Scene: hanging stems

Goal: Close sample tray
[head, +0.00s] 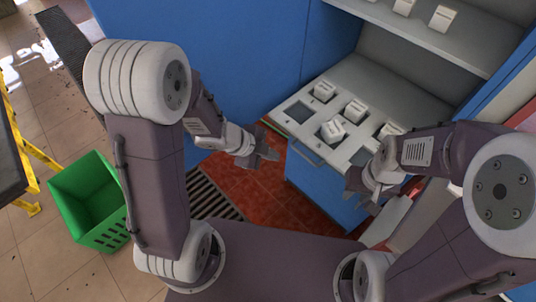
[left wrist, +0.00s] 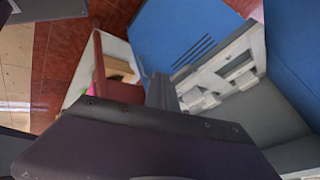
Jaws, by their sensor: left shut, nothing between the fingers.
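The sample tray (head: 318,152) is a light grey panel with square slots and a bar handle along its front edge. Several white sample blocks (head: 355,109) stand on it, and one (head: 332,131) sits tilted. The tray stands out from the blue cabinet; how far is hard to tell. It also shows at the right of the left wrist view (left wrist: 228,72). My left gripper (head: 266,153) is shut and empty, left of the tray's front edge and apart from the handle. My right gripper (head: 362,188) is in front of the tray's right part, hiding some of it; its fingers are unclear.
A grey shelf (head: 425,42) with more white blocks is above the tray. A blue cabinet wall (head: 230,60) rises behind my left arm. A green crate (head: 88,195) stands on the floor at left, near a yellow frame (head: 30,155). Red floor (head: 262,185) lies open before the tray.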

